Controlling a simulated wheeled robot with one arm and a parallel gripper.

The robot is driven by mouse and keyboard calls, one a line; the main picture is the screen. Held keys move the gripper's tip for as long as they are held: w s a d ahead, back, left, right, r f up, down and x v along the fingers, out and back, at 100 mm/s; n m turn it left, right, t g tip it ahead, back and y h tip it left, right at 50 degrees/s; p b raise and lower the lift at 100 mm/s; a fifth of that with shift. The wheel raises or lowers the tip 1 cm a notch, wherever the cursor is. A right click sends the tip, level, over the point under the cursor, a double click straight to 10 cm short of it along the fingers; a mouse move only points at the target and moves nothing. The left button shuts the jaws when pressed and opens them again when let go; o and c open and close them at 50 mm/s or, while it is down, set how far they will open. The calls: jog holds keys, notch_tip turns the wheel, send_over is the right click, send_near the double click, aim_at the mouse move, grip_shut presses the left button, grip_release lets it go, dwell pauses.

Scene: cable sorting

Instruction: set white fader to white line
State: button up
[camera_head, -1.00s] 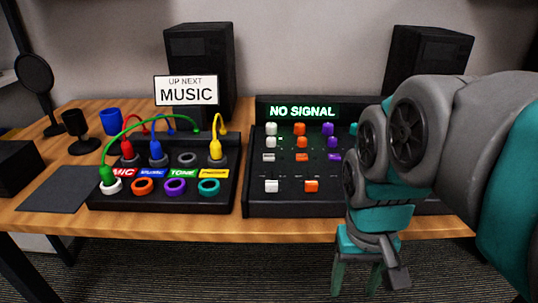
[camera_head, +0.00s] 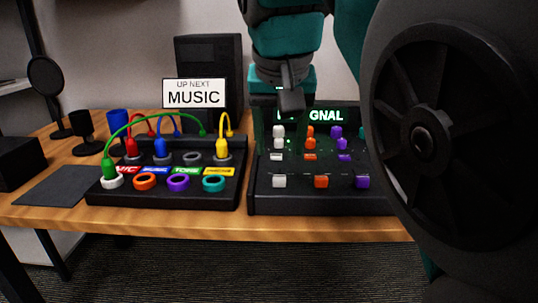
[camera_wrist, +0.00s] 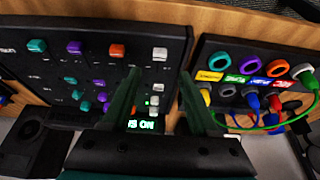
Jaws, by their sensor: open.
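The white fader (camera_head: 279,181) is the leftmost cap in the front row of the black mixer panel (camera_head: 290,202). In the wrist view the white fader (camera_wrist: 160,53) shows near the panel's edge, just beyond my fingertips and between them in line. My gripper (camera_wrist: 159,74) is open and empty, its two dark green fingers spread over the white column. In the head view my gripper (camera_head: 284,125) hangs over the back left part of the panel. I cannot make out a white line clearly beside the fader.
An orange fader (camera_head: 320,182) and a purple fader (camera_head: 362,182) stand in the same row, with knobs behind. A patch box (camera_head: 165,200) with coloured cables is close on the left. The lit display (camera_head: 326,116) is partly hidden by my gripper.

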aim_at(280, 176)
jog(key=shift+x, duration=3.85)
jog(key=shift+c, duration=0.3)
grip_shut()
